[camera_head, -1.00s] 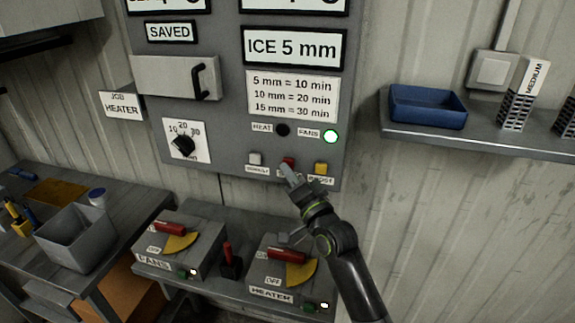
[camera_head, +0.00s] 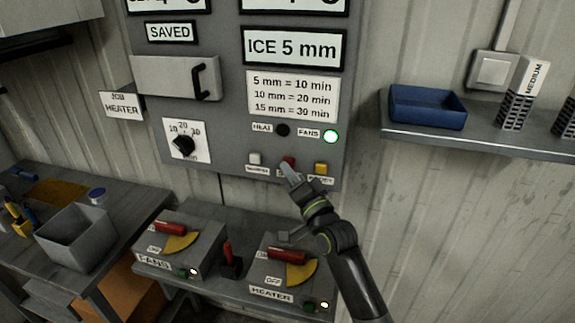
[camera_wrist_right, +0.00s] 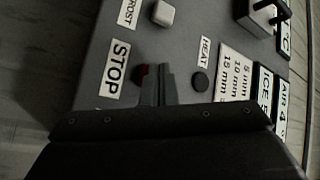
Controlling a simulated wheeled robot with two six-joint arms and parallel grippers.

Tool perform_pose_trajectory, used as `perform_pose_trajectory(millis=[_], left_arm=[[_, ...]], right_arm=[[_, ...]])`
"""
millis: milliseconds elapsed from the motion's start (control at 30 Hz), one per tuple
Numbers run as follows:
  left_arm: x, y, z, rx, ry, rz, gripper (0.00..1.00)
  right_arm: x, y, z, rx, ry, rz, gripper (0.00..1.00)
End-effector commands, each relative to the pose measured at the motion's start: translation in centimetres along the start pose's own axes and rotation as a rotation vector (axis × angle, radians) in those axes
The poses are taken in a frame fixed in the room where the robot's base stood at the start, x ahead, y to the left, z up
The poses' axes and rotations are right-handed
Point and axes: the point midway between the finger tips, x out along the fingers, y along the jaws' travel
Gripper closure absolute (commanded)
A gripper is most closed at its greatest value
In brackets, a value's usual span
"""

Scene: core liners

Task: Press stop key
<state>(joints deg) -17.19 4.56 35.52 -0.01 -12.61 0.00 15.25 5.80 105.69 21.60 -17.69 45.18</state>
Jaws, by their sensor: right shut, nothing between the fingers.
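The red stop key (camera_head: 289,161) is on the lower part of the grey wall panel, between a white key (camera_head: 255,159) and a yellow key (camera_head: 320,168). My right gripper (camera_head: 288,169) is shut and empty, with its tips at the red key and hiding part of it. In the right wrist view, the red key (camera_wrist_right: 143,72) shows as a sliver beside the shut fingers (camera_wrist_right: 158,72), next to the STOP label (camera_wrist_right: 114,68). I cannot tell whether the fingertips touch the key. My left gripper is not in view.
The green-lit fans lamp (camera_head: 331,136) and dark heat lamp (camera_head: 282,130) sit above the keys. Below are the fans switch box (camera_head: 205,236) and heater switch box (camera_head: 300,266) with red levers. A shelf with a blue tray (camera_head: 428,122) is at right.

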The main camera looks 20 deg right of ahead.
Motion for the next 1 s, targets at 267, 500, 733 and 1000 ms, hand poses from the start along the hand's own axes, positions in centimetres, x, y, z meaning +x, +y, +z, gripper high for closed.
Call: perform_pose_trajectory(millis=[267, 500, 733, 1000], left_arm=[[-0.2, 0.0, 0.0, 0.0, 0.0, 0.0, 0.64], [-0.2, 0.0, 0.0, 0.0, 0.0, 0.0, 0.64], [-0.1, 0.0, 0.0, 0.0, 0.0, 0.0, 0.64], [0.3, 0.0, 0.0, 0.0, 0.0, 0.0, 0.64]], right_arm=[[-1.1, -0.7, 0.8, 0.001, 0.0, 0.001, 1.0], [-1.1, -0.8, 0.8, 0.0, 0.0, 0.001, 1.0], [-1.8, -1.3, 1.4, 0.004, 0.0, 0.0, 1.0], [-3.7, -2.5, 2.8, 0.004, 0.0, 0.001, 1.0]])
